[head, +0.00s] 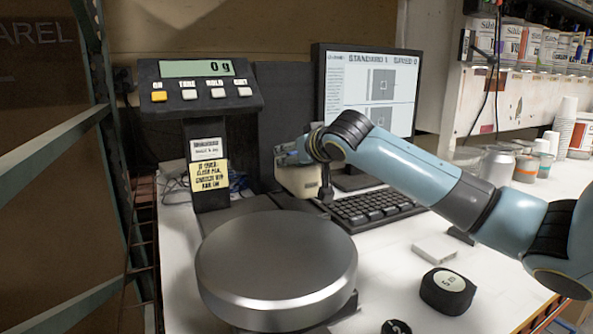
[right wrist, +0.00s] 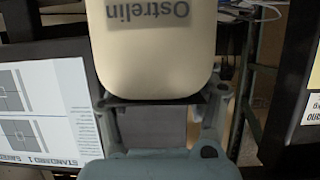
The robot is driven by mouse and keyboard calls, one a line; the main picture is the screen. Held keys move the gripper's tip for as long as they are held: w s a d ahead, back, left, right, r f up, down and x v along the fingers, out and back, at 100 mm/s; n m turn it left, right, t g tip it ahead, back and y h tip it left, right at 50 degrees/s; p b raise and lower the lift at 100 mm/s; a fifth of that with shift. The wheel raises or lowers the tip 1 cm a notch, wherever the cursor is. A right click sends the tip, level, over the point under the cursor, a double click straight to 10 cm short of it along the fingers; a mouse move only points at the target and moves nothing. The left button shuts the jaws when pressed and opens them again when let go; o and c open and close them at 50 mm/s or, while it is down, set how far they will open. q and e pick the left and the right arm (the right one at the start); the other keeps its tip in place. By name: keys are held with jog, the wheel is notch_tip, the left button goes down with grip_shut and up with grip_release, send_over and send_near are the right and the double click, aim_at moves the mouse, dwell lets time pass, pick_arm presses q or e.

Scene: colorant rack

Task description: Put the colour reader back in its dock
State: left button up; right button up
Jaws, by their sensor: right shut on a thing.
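My right gripper (head: 300,158) is shut on a cream, rounded device (head: 298,181), which I take for the colour reader. It is held above the table, between the scale's column and the monitor, at the far left end of the keyboard. In the right wrist view the device (right wrist: 150,55) shows the upside-down word "Ostrelin", with the gripper's fingers (right wrist: 163,98) at its sides. I cannot clearly identify the dock. A small white block (head: 436,250) and a dark wedge (head: 461,236) lie right of the keyboard. My left gripper is not in view.
A monitor (head: 370,90) and keyboard (head: 375,207) are behind. A black tape measure (head: 447,290) lies front right. Cans (head: 497,165) and cups stand at the right.

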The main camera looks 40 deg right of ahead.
aim_at(309, 165)
notch_tip(309, 165, down, 3)
jog(key=shift+f, duration=0.15)
jog(key=o, duration=1.7)
jog(key=shift+f, duration=0.15)
jog(key=shift+s+r, duration=0.1)
jog(key=shift+r, duration=0.1)
jog(key=p+v, duration=0.1)
jog(key=v, duration=1.1)
jog(key=shift+p, duration=0.3)
jog(key=shift+f, duration=0.1)
